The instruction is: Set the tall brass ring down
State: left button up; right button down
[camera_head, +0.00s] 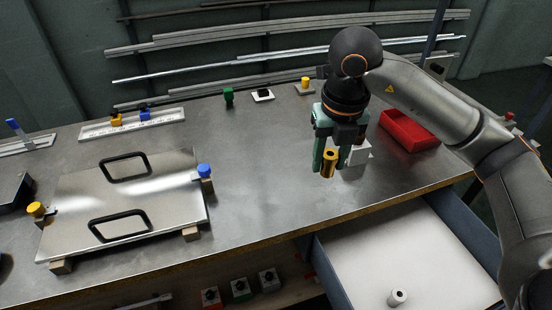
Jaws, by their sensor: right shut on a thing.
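My right gripper (330,168) points down over the front right part of the metal bench. Its greenish fingers are shut on the tall brass ring (328,164), a golden upright cylinder with a dark hole in its top. The ring is close above the bench top; I cannot tell whether it touches it. A white block (357,153) is just right of and behind the fingers, partly hidden by them. My left gripper is out of view.
A red tray (408,131) lies to the right. An open drawer (400,255) at the front right holds a small pale ring (397,298). A metal plate (125,205) with two black handles covers the left. The bench middle (255,150) is free.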

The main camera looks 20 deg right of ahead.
aim_at(295, 179)
jog(key=w+f, duration=0.2)
jog(key=w, duration=0.1)
jog(key=w+f, duration=0.2)
jog(key=w, duration=0.1)
jog(key=w+a+f, duration=0.1)
jog(key=w+f, duration=0.2)
jog(key=shift+w, duration=0.1)
jog(key=shift+w+a+f, duration=0.15)
jog(key=shift+w+f, duration=0.4)
jog(key=shift+f, duration=1.65)
jog(key=shift+f, duration=0.2)
jog(key=shift+c, duration=2.3)
grip_release()
